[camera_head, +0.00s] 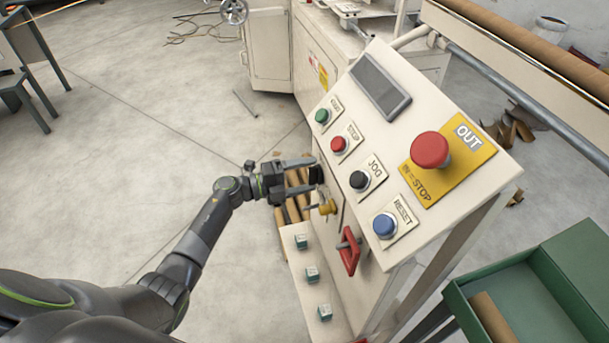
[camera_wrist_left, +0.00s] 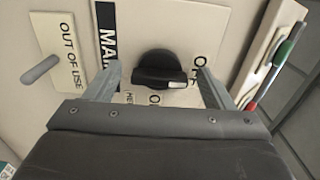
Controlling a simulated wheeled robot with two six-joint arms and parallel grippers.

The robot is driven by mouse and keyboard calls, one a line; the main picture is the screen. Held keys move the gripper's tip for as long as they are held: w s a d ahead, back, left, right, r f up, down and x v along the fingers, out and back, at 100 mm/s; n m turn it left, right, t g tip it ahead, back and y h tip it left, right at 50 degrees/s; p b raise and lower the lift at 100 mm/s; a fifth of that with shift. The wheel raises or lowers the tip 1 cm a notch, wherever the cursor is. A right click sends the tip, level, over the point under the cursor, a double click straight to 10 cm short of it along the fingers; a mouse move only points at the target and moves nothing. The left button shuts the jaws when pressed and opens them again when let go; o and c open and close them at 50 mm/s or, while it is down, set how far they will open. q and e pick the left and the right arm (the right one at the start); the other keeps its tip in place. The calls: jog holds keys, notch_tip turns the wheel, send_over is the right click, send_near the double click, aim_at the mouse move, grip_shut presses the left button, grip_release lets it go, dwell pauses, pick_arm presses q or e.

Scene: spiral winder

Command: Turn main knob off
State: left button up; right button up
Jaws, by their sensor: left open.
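The main knob (camera_wrist_left: 160,70) is a black rotary knob with a white pointer mark, on a pale panel with MAIN lettering partly hidden. In the left wrist view it sits between the two fingers of my left gripper (camera_wrist_left: 160,80), which is open. The white mark points to the lower right. In the head view the knob (camera_head: 316,174) is a small dark shape at the fingertips of my left gripper (camera_head: 301,176). I cannot tell whether the fingers touch it. My right gripper is not in view.
The sloped control panel carries a red stop button (camera_head: 430,150), a black jog button (camera_head: 359,180) and a blue reset button (camera_head: 385,225). A red handle (camera_head: 349,250) and a yellow part (camera_head: 327,207) stick out below. A green box (camera_head: 545,290) stands at right.

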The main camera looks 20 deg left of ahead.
pick_arm(q)
jog(key=b+v, duration=0.2)
jog(key=v, duration=1.5)
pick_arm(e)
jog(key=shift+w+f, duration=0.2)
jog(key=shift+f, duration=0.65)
pick_arm(q)
jog(key=shift+s+a, duration=0.15)
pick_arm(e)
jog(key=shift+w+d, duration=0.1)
